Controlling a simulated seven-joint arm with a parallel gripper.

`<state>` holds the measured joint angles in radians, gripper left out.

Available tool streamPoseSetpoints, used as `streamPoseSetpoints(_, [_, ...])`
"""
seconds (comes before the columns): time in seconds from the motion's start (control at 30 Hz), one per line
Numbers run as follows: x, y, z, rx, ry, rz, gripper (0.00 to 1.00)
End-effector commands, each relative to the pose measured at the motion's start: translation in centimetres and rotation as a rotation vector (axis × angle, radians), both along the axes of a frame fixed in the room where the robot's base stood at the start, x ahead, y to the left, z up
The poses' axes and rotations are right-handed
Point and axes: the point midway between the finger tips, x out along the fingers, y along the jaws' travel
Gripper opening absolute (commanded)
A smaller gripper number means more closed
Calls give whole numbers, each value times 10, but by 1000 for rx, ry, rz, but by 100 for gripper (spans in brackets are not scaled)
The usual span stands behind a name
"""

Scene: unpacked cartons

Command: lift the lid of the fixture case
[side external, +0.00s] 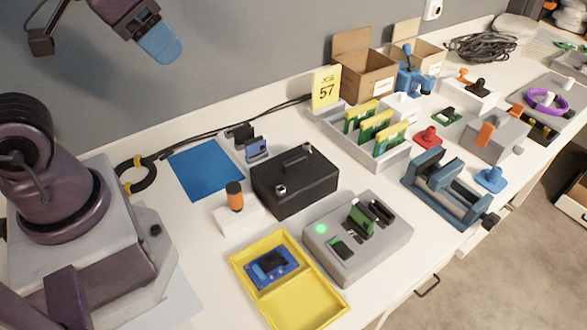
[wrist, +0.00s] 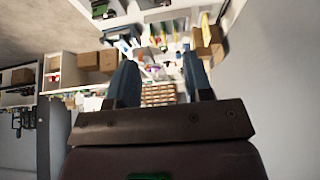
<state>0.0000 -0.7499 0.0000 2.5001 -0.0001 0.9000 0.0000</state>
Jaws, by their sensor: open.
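The fixture case (side external: 283,197) is a black box on the white table, in the middle of the side external view. Its lid (side external: 300,168) is down, with a black handle on top and silver latches at the front. My gripper (side external: 161,44) is high at the upper left, well away from the case and touching nothing. In the side view its blue fingers overlap. In the wrist view my gripper (wrist: 161,78) has its two blue fingers apart with nothing between them. The case cannot be made out in the wrist view.
Close around the case are an orange-capped bottle (side external: 235,197) on a white block, a blue mat (side external: 207,173), dark clamped parts (side external: 252,145), a grey test fixture (side external: 374,262) and a yellow tray (side external: 306,308). A divided tray (side external: 392,159) of cards stands behind right.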

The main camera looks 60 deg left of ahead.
Motion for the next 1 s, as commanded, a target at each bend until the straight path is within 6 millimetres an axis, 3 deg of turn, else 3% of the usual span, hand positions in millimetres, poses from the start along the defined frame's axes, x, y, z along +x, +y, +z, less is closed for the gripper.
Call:
streamPoseSetpoints(0.03, [0,0,0,0,0,0,59])
streamPoseSetpoints(0.17, [0,0,0,0,0,0,88])
streamPoseSetpoints(0.43, [0,0,0,0,0,-2,89])
streamPoseSetpoints(0.57, [4,-4,-11,-1,59,-19,89])
streamPoseSetpoints(0.77, [35,-12,-39,-33,242,-15,89])
streamPoseSetpoints(1.0, [94,-22,-86,-130,431,315,89])
